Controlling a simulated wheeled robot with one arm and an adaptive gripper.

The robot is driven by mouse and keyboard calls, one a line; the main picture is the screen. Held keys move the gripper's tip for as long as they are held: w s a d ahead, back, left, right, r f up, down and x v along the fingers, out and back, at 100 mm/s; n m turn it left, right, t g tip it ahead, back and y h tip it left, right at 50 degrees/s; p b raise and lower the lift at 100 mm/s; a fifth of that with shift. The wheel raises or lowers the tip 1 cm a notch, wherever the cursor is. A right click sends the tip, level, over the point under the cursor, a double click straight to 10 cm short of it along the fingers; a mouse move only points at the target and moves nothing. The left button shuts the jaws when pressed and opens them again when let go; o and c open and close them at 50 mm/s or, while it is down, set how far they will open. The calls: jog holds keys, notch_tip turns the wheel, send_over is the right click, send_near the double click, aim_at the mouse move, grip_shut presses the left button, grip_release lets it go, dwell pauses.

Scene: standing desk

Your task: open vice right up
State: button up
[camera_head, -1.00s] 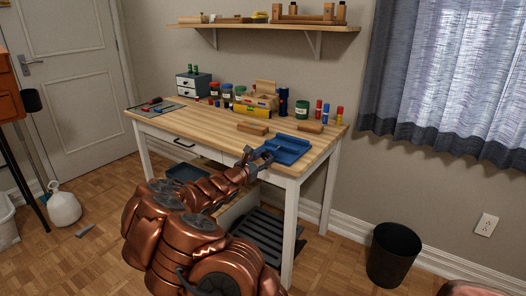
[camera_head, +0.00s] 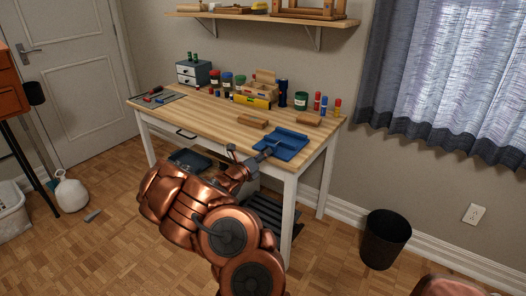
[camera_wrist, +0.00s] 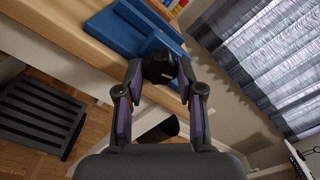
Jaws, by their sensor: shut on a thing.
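The blue vice (camera_head: 290,142) sits on the desk's front right edge. In the wrist view its blue body (camera_wrist: 112,32) fills the top, with a blue block on the near side. A dark round knob (camera_wrist: 158,66) sticks out of its near end, toward me. My gripper (camera_head: 262,156) is at that near end, just past the desk's front edge. In the wrist view my gripper (camera_wrist: 160,84) has its two fingers on either side of the knob and is shut on it. How wide the vice's jaws stand apart is hard to tell.
Jars and a yellow box (camera_head: 252,102) stand at the back. A black bin (camera_head: 386,240) is on the floor at right. Dark slatted shelving (camera_wrist: 40,112) is below the desk.

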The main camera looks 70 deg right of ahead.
jog(key=n+p, duration=0.4)
jog(key=n, duration=0.8)
jog(key=shift+s, duration=0.1)
jog(key=shift+n, duration=0.3)
dwell(0.3)
jog(key=o, duration=1.1)
jog(key=shift+o, duration=0.2)
jog(key=v, duration=1.2)
